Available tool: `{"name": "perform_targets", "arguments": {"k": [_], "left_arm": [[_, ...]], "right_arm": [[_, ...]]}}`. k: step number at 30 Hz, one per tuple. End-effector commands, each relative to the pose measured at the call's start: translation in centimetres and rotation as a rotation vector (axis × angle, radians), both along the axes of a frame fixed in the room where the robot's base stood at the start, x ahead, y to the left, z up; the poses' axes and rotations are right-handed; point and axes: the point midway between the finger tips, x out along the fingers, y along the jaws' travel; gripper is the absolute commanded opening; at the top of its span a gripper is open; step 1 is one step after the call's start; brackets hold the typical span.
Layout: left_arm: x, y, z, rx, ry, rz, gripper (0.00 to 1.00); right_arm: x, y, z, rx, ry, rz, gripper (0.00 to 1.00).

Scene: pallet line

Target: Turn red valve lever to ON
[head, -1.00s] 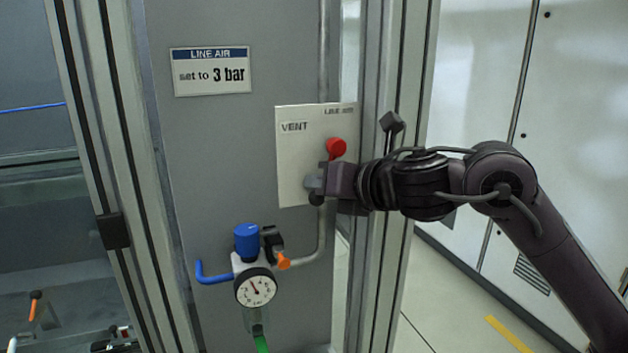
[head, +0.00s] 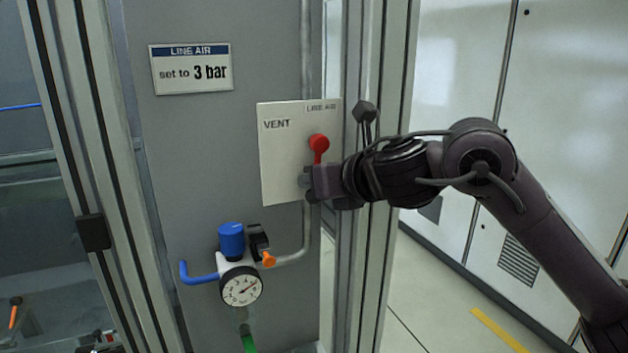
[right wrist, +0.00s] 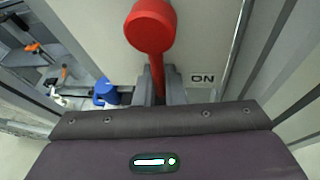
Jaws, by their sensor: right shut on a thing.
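The red valve lever (head: 318,143) sits on a white plate (head: 275,165) marked VENT at the upper left and LINE AIR at the top. Its round red end shows above my right gripper (head: 308,183), with a red stem running down to the gripper. In the right wrist view the lever (right wrist: 150,28) runs down between the grey fingers of my right gripper (right wrist: 158,86), which are shut on its stem. The ON label (right wrist: 202,78) shows right of the fingers there and is hidden in the head view. My left gripper is not in view.
A pressure gauge (head: 241,286) with a blue knob (head: 231,240) is below the plate, its needle pointing up and right. A sign (head: 190,70) reads "set to 3 bar". An upright metal post (head: 375,260) stands right of the plate, close to my right arm.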

Motion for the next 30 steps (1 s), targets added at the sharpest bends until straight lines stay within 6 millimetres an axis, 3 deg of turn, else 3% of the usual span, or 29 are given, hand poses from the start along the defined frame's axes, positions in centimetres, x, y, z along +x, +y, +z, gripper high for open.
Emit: {"name": "perform_targets", "arguments": {"k": [1, 2, 6, 17, 30], "left_arm": [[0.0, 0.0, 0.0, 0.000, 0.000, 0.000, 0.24], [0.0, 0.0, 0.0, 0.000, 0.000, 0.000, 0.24], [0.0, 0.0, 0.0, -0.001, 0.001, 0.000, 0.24], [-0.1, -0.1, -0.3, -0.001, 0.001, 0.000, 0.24], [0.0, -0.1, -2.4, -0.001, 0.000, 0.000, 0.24]], "right_arm": [[0.0, 0.0, -0.4, -0.005, 0.006, 0.003, 0.00], [0.0, 0.0, -0.4, -0.004, 0.007, 0.002, 0.13], [0.0, 0.0, -0.2, -0.002, 0.004, 0.001, 0.32], [-0.5, -0.3, 0.1, 0.000, -0.001, 0.001, 0.32], [-5.7, -3.5, 2.3, -0.001, 0.000, 0.001, 0.32]]}}
